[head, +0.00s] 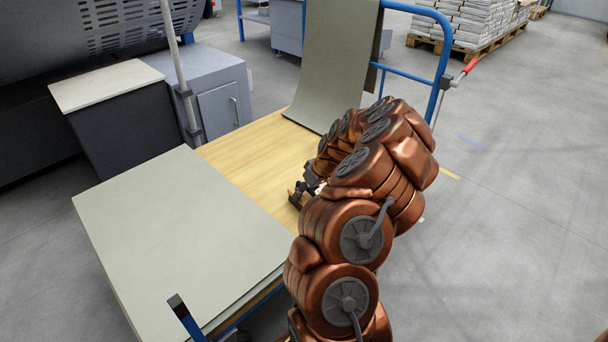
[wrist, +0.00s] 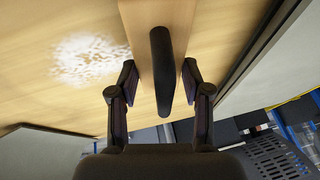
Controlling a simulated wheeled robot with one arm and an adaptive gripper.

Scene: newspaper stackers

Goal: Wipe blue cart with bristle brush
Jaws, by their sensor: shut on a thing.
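The blue cart has blue tube rails and a bare wooden deck (head: 245,158). In the wrist view the deck (wrist: 50,105) carries a white, speckled patch (wrist: 90,60), left of my gripper. My gripper (head: 297,195) is low over the deck, near the cart's right side, partly hidden by my copper-coloured arm. In the wrist view my gripper (wrist: 158,75) is shut on the bristle brush, with its dark handle (wrist: 161,65) between the fingers. The brush's wooden back (wrist: 140,22) lies beyond the fingertips. Its bristles are hidden, so I cannot tell whether they touch the deck.
A grey-green sheet (head: 180,235) covers the cart's near end. Another sheet (head: 335,65) leans on the far blue rail (head: 442,65). A grey cabinet (head: 205,90) and a machine stand behind left. A pallet of stacks (head: 470,25) is far right. Floor at right is clear.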

